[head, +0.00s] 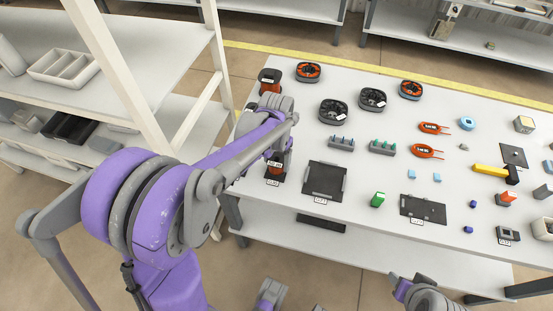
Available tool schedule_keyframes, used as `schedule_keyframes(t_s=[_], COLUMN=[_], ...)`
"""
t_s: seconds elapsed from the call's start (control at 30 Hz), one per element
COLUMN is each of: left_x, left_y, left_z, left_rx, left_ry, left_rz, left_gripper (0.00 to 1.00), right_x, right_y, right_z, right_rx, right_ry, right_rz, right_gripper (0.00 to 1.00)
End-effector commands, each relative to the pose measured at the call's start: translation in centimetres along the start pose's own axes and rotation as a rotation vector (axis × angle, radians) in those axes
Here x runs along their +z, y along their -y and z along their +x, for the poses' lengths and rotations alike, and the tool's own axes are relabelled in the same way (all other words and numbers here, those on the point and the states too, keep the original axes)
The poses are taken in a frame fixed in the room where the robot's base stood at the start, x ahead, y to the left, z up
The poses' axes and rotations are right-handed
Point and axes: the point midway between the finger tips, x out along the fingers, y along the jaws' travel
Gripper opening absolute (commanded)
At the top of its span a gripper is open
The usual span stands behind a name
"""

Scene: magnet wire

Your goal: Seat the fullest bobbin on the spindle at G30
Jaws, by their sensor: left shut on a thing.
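A copper-coloured bobbin (275,167) with a pale label is at a small dark plate (276,180) near the table's left front edge; the plate has a tag too small to read. My left gripper (279,157) is shut on this bobbin from above. The arm partly covers the grip, and I cannot tell whether the bobbin is fully down or which spindle is under it. Another copper bobbin (270,83) with dark flanges stands at the table's back left corner. A dark item (251,106) beside my left arm is mostly hidden. My right arm shows at the bottom right; its fingertips are not visible.
A dark square tray (324,180) lies just right of the bobbin. Shelving (165,55) stands close at left.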

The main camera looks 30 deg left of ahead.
Motion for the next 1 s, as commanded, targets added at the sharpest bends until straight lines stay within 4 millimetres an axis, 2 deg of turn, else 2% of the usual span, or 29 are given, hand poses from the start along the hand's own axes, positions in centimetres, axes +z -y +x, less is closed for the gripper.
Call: schedule_keyframes(t_s=[0.57, 0.6, 0.73, 1.0], left_x=[0.0, 0.0, 0.0, 0.0], left_y=[0.0, 0.0, 0.0, 0.0], left_z=[1.2, 1.2, 1.1, 1.2], left_rx=[0.0, 0.0, 0.0, 0.0], left_ry=[0.0, 0.0, 0.0, 0.0], left_rz=[0.0, 0.0, 0.0, 0.0], left_gripper=[0.0, 0.77, 1.0, 1.0], right_x=[0.5, 0.5, 0.5, 0.5], right_y=[0.0, 0.0, 0.0, 0.0], right_z=[0.8, 0.8, 0.8, 0.8], right_rx=[0.0, 0.0, 0.0, 0.0], right_ry=[0.003, 0.003, 0.003, 0.003], right_rz=[0.0, 0.0, 0.0, 0.0], right_gripper=[0.5, 0.5, 0.5, 0.5])
